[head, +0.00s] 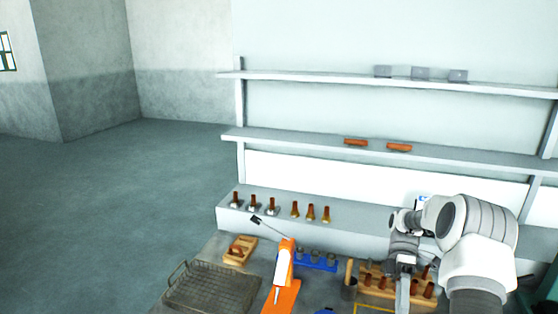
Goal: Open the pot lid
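A small dark pot (349,290) stands on the workbench in the lower middle of the head view, with a tan stick-like piece rising from it. I cannot make out a lid on it. My white and grey arm comes in from the lower right. My gripper (403,283) hangs down to the right of the pot, in front of a wooden rack, apart from the pot in the picture. Its fingertips are small and partly cut off by the lower edge, so its opening does not show.
A wooden rack (376,284) with brown-handled pieces stands right of the pot. A blue rack (316,262), an orange-and-white device (283,272), a wire basket (190,293) and a wooden tray (240,250) lie leftward. A shelf unit (340,222) runs behind. Open floor (90,220) lies left.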

